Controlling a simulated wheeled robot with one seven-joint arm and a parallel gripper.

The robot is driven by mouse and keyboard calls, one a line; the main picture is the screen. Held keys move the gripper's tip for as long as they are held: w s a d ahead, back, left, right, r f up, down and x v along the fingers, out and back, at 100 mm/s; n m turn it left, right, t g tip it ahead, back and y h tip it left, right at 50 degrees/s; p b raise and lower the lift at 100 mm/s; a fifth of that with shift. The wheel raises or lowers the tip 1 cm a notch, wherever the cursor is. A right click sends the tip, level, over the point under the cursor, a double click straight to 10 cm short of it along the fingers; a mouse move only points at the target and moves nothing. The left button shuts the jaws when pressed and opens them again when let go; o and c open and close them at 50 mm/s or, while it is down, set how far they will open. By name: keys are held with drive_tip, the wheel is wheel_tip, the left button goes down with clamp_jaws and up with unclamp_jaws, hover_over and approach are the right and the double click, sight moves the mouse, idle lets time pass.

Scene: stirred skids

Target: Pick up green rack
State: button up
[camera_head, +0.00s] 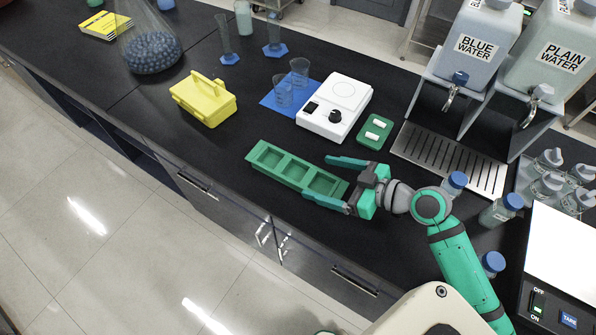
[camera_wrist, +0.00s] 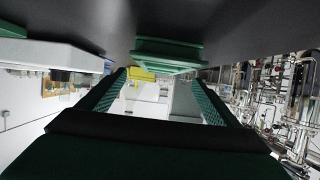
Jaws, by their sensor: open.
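The green rack (camera_head: 290,168) is a long tray with several square compartments. It lies flat on the black bench near its front edge in the head view. My gripper (camera_head: 325,180) is open at the rack's right end, with its fingers spread and pointing left toward it. No contact with the rack can be made out. In the wrist view the rack (camera_wrist: 168,52) shows ahead, at the top between the two open fingers, with the bench surface above it. The space between the fingers is empty.
A white hotplate (camera_head: 333,106) and a small green holder (camera_head: 375,131) stand behind the rack. A yellow box (camera_head: 203,98) is to its left. A metal drain grate (camera_head: 450,158) and bottles (camera_head: 500,210) lie right. The bench's front edge runs close along the rack.

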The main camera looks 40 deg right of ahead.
sight(305, 175)
drive_tip(key=shift+f+x, duration=0.15)
drive_tip(key=shift+x, duration=1.55)
drive_tip(key=shift+f+x, duration=0.1)
drive_tip(key=shift+x, duration=1.6)
drive_tip(key=shift+s, duration=0.15)
drive_tip(key=c, duration=1.2)
